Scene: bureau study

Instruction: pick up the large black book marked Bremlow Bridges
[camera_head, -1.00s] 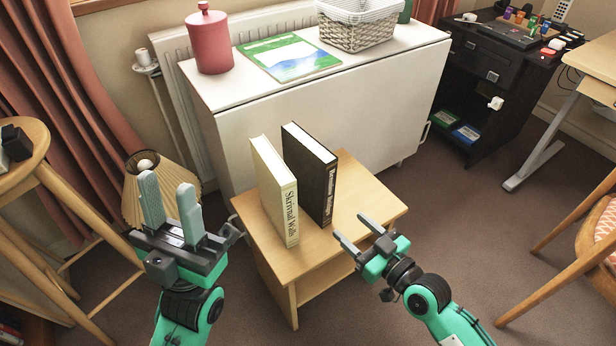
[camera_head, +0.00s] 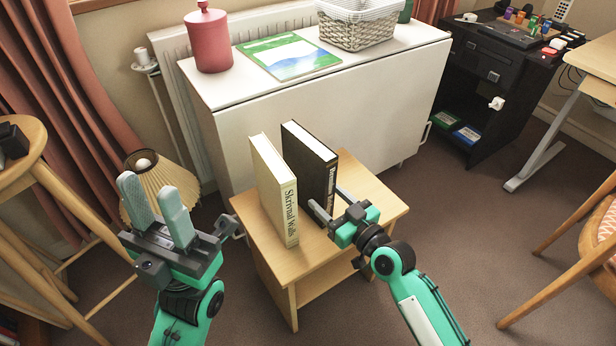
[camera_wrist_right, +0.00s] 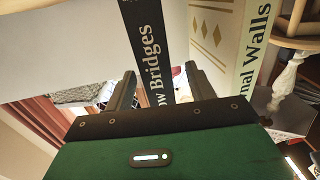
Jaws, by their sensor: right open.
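The large black book (camera_head: 309,166) stands upright on the small wooden table, its white spine lettering partly hidden by my right gripper in the head view. In the right wrist view its black spine (camera_wrist_right: 150,50) reads "ow Bridges" and shows between the fingers. My right gripper (camera_head: 330,203) is open at the spine, one finger towards each side of the book; I cannot tell whether they touch it. It also shows in the right wrist view (camera_wrist_right: 160,88). My left gripper (camera_head: 152,203) is raised at the left, away from the books, its two fingers apart and empty.
A cream book marked Skrivnal Walls (camera_head: 273,190) stands upright just left of the black book, with a narrow gap. The wooden table (camera_head: 365,200) has bare top to the right. A white cabinet (camera_head: 330,110) stands close behind. A lamp (camera_head: 158,185) is at the left.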

